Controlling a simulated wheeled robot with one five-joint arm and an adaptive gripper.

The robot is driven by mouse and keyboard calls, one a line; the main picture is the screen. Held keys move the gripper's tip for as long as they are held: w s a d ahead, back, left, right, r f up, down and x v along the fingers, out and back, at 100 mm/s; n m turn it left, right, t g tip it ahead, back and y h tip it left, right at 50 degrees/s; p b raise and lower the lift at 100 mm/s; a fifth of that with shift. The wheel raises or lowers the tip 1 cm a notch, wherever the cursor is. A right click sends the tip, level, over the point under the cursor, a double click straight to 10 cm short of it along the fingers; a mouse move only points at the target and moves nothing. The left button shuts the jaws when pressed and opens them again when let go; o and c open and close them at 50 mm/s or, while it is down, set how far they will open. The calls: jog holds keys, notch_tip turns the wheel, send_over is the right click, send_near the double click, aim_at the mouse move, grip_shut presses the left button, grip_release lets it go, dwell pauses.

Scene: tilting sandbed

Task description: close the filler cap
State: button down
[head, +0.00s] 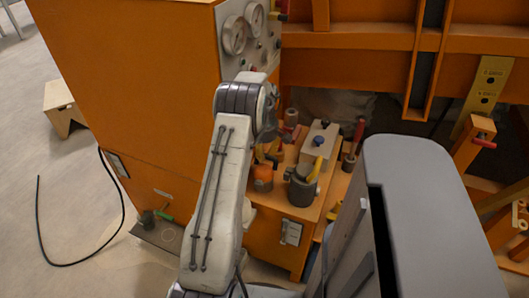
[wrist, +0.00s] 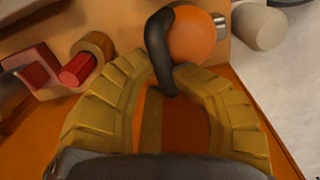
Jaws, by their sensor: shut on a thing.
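In the wrist view, my gripper (wrist: 166,78) has its yellow ribbed fingers closed in around the lower end of a dark curved band (wrist: 157,42). The band bends along the left side of an orange rounded part (wrist: 193,36), which looks like the filler cap or its filler. In the head view, an orange rounded fitting (head: 263,179) stands on the wooden-topped bench below my arm's end. My fingers there are small and partly hidden by the wrist, and I cannot tell whether the cap is seated.
A dark grey pot (head: 301,188) and a pale box with a blue knob (head: 319,142) stand right of the orange fitting. A tall orange cabinet with gauges (head: 234,36) rises behind. In the wrist view, a red cylinder (wrist: 77,70) lies left of my fingers.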

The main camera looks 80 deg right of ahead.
jog(key=shift+s+f, duration=0.1)
jog(key=shift+f, duration=0.25)
jog(key=c, duration=1.4)
grip_release()
jog(key=shift+c, duration=0.2)
jog(key=o, duration=0.3)
jog(key=shift+d+f, duration=0.1)
jog(key=shift+d, duration=0.2)
jog(key=shift+o, duration=0.9)
notch_tip(320, 180, up, 12)
jog(key=shift+a, duration=0.25)
